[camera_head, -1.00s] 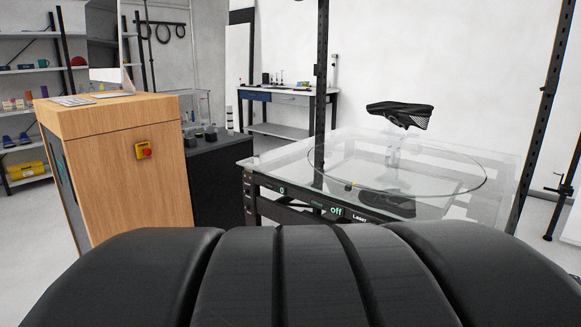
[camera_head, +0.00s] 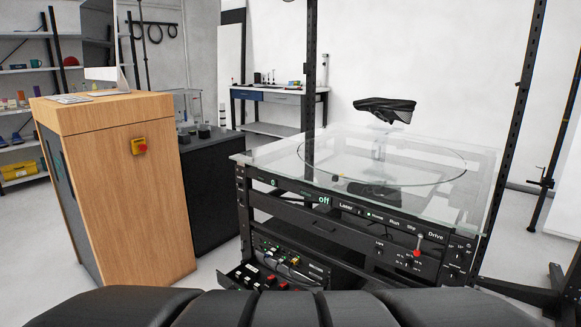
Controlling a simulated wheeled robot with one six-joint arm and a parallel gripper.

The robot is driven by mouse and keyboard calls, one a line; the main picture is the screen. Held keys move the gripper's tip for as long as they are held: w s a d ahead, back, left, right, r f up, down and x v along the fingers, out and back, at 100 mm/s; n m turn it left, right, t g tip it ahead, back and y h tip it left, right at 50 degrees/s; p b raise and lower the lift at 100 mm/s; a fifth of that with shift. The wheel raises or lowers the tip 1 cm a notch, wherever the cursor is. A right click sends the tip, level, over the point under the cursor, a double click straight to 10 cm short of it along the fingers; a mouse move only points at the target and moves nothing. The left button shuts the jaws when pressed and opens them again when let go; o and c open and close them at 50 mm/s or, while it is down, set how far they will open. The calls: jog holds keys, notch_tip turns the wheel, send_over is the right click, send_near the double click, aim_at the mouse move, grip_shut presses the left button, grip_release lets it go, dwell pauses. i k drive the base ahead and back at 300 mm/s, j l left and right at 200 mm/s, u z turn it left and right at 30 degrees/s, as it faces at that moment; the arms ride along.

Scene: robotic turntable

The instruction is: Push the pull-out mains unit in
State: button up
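A black pull-out unit (camera_head: 243,277) with red and white switches or sockets sits low at the left of the turntable rig. It appears to stick out from the front of the rig, and its lower edge is partly hidden by my own black body at the bottom of the picture. The turntable rig (camera_head: 345,205) has a glass top and a black front panel with a lit "off" display. My gripper is not in view.
A wooden cabinet (camera_head: 120,195) with a yellow-and-red emergency stop button (camera_head: 139,146) stands left of the rig. A dark low bench (camera_head: 212,190) fills the space behind it. Black uprights (camera_head: 509,150) and a foot (camera_head: 520,293) stand at the right. Some floor shows between cabinet and rig.

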aim_at(276, 281)
jog(key=j+u, duration=0.15)
jog(key=i+j+u, duration=0.15)
jog(key=i+j, duration=0.15)
jog(key=j, duration=0.2)
jog(key=i+j+u, duration=0.15)
jog(key=i+j, duration=0.2)
jog(key=j, duration=0.1)
